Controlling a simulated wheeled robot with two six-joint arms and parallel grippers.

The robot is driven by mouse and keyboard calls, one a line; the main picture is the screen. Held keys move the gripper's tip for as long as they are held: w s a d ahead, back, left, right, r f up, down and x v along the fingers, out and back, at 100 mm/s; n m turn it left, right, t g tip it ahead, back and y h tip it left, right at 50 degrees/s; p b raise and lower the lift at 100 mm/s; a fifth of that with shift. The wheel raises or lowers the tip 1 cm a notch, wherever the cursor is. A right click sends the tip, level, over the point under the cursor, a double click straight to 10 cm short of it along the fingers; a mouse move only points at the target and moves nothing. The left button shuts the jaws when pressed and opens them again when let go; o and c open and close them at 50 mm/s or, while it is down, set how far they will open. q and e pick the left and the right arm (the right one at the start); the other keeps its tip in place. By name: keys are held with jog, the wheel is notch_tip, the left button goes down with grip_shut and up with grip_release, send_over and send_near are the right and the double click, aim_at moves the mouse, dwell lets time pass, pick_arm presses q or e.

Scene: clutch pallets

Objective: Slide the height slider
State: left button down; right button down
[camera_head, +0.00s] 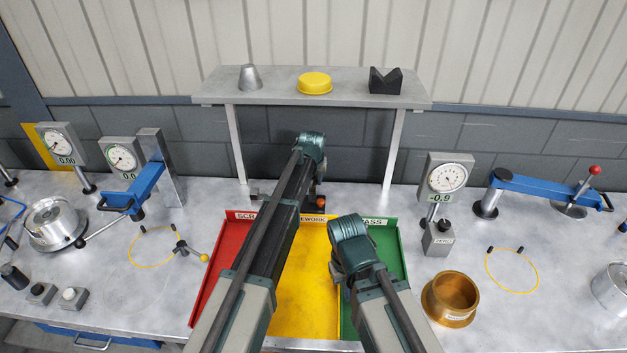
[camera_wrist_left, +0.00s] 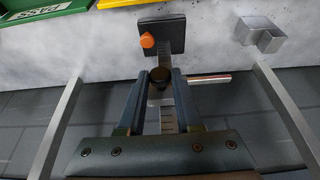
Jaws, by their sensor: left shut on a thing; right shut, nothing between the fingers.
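The height gauge stands at the back of the bench behind the trays. In the left wrist view it shows a dark base block (camera_wrist_left: 175,30), an orange knob (camera_wrist_left: 147,41) and an upright ruled scale (camera_wrist_left: 167,122). My left gripper (camera_wrist_left: 160,80) is shut on the dark round slider knob (camera_wrist_left: 159,74) in front of the scale. In the head view my left gripper (camera_head: 311,148) is below the shelf, and its arm hides most of the gauge; the orange knob (camera_head: 320,201) shows beside it. My right gripper (camera_head: 348,228) is shut and empty above the yellow and green trays.
Red (camera_head: 215,275), yellow (camera_head: 320,305) and green (camera_head: 386,245) trays lie below my arms. A grey shelf (camera_head: 350,97) on two legs spans above the gauge. A dial gauge (camera_head: 447,177) and brass ring (camera_head: 451,299) stand to the right.

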pick_arm(q)
jog(key=shift+r, duration=0.2)
pick_arm(e)
jog(key=shift+r, duration=0.2)
pick_arm(q)
jog(key=c, duration=0.6)
grip_release()
jog(key=shift+r, duration=0.15)
pick_arm(e)
jog(key=shift+r, duration=0.15)
pick_arm(q)
jog(key=p+v, duration=1.2)
jog(key=v, duration=0.1)
jog(key=shift+s+r, duration=0.15)
jog(key=shift+s, duration=0.05)
pick_arm(e)
notch_tip(320, 180, up, 12)
jog(key=shift+r, duration=0.2)
jog(key=shift+f, duration=0.1)
